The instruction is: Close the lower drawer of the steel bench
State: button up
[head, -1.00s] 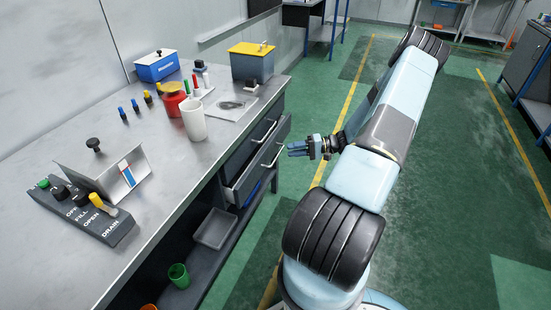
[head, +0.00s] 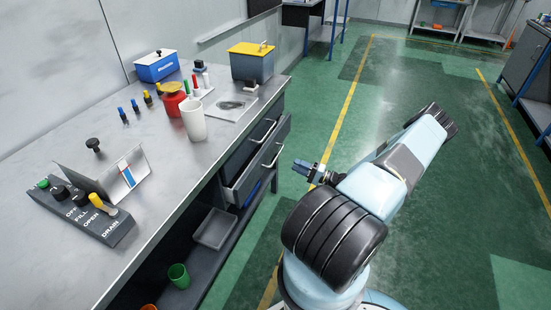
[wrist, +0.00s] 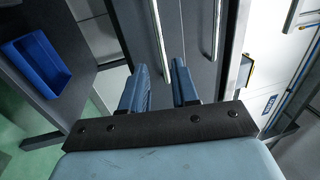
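The steel bench (head: 150,185) has two dark grey drawers at its far right end. The lower drawer (head: 262,171) stands pulled out, with its open top and light handle showing. In the wrist view its front (wrist: 146,45) is ahead of my fingers, with the handle running up the picture. The upper drawer (head: 247,146) sits above it; its front (wrist: 200,38) is to the right in the wrist view. My gripper (head: 301,167) is out in front of the lower drawer, apart from it. Its two blue fingers (wrist: 160,88) are spread with an empty gap.
A blue bin (wrist: 36,62) lies on the shelf below the drawers. A grey tray (head: 214,229) and green cup (head: 178,275) are on that shelf too. The bench top holds a white cup (head: 194,120), a red jar and boxes. Green floor right of the bench is clear.

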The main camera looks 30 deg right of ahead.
aim_at(277, 155)
jog(key=x, duration=1)
jog(key=shift+w+a, duration=0.25)
jog(key=shift+c, duration=0.2)
grip_shut()
